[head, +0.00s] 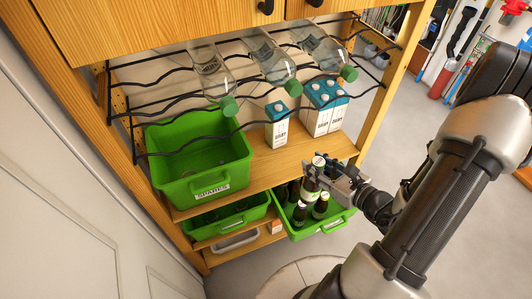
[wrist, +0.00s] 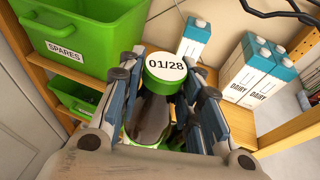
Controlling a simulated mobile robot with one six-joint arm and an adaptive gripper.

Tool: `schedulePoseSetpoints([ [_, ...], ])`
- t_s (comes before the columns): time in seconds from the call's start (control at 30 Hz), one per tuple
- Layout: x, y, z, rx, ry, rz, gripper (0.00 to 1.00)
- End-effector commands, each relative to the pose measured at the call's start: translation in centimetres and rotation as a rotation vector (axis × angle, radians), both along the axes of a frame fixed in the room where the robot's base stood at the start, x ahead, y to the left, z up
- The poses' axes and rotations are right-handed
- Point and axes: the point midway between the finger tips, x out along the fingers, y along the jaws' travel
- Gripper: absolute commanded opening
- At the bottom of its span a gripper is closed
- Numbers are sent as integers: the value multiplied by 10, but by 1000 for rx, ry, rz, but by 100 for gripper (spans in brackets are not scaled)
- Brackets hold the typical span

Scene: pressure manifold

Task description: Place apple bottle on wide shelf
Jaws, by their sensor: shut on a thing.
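My gripper (head: 334,176) is shut on a dark bottle (head: 311,184), which also shows in the wrist view (wrist: 150,118) between the fingers. Its round cap (wrist: 165,70) is green-rimmed with a white top reading 01/28. No apple label is readable. The bottle is roughly upright at the green crate (head: 327,231); I cannot tell whether its base is clear of the crate. Several other dark bottles (head: 300,213) stand in that crate. The wide wooden shelf (head: 262,165) lies above and behind the crate, with bare wood between the bin and the cartons.
A green SPARES bin (head: 205,178) fills the shelf's left side. White-and-blue cartons (head: 277,130) stand on its right part. A wire rack above holds clear, green-capped bottles (head: 270,62) lying tilted. A lower green bin (head: 232,221) is left of the crate.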

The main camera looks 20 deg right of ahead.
Motion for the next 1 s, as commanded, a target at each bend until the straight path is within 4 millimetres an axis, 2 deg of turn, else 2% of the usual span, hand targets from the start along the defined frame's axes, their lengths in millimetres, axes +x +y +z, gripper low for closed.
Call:
schedulePoseSetpoints([
  [0.13, 3, -4, 0, -3, 0, -24, 0],
  [0.27, 22, -3, 0, -5, -2, -20, 0],
  [0.47, 64, -1, 0, -6, -4, -19, 0],
  [0.7, 123, 1, 0, -5, -4, -19, 0],
  [0.8, 143, 1, 0, -4, -4, -22, 0],
  [1.0, 169, 2, 1, -2, -4, -24, 0],
])
